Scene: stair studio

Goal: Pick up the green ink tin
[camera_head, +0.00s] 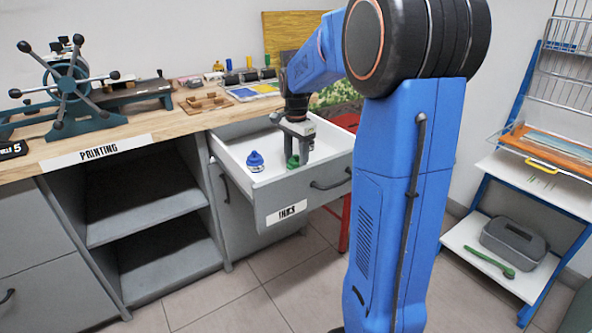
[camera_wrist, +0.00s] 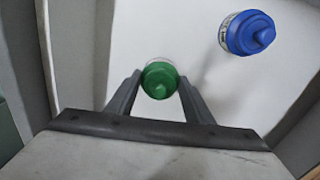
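The green ink tin (camera_head: 292,162) stands in the open white drawer labelled INKS. In the wrist view the green tin (camera_wrist: 160,79) shows from above, between the tips of my gripper's two fingers. My gripper (camera_head: 300,157) points down into the drawer, and in the wrist view its fingers (camera_wrist: 159,88) are spread on either side of the tin. Small gaps seem to show beside the lid; firm contact is not visible. A blue ink tin (camera_head: 255,161) stands to the left in the drawer, and at the upper right in the wrist view (camera_wrist: 249,33).
The drawer (camera_head: 287,190) is pulled out, with its walls close around my gripper. A wooden worktop (camera_head: 180,122) with a press (camera_head: 70,85) lies left and behind. Open shelves (camera_head: 140,195) are below it. A blue-framed rack (camera_head: 530,190) stands at right.

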